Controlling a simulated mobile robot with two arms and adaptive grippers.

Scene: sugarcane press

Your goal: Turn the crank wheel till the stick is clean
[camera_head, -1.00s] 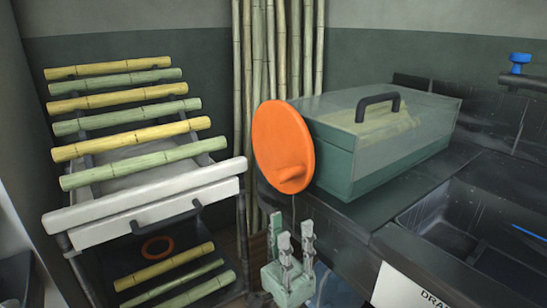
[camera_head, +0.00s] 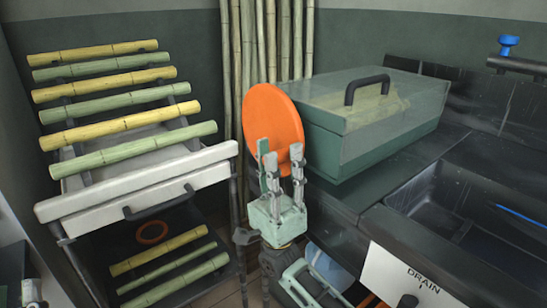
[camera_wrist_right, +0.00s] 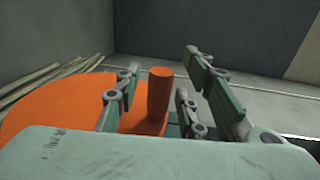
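The orange crank wheel (camera_head: 268,112) stands on the left end of the green press box (camera_head: 340,155). Its peg handle (camera_wrist_right: 159,95) sticks up between my right gripper's fingers in the right wrist view. My right gripper (camera_head: 281,158) is open in front of the wheel's lower part, its fingers pointing up and partly hiding the handle. Whether they touch it I cannot tell. Yellowish contents (camera_head: 372,108) show dimly through the box's clear cover; no single stick can be made out there. A part at the head view's lower left edge may be my left gripper (camera_head: 29,290); its fingers are unclear.
A rack of yellow and green canes (camera_head: 120,135) stands left, above a white drawer (camera_head: 135,190) with a dark handle. Tall canes (camera_head: 238,60) lean in the corner. A dark sink (camera_head: 470,210) with a DRAIN label (camera_head: 410,283) lies right.

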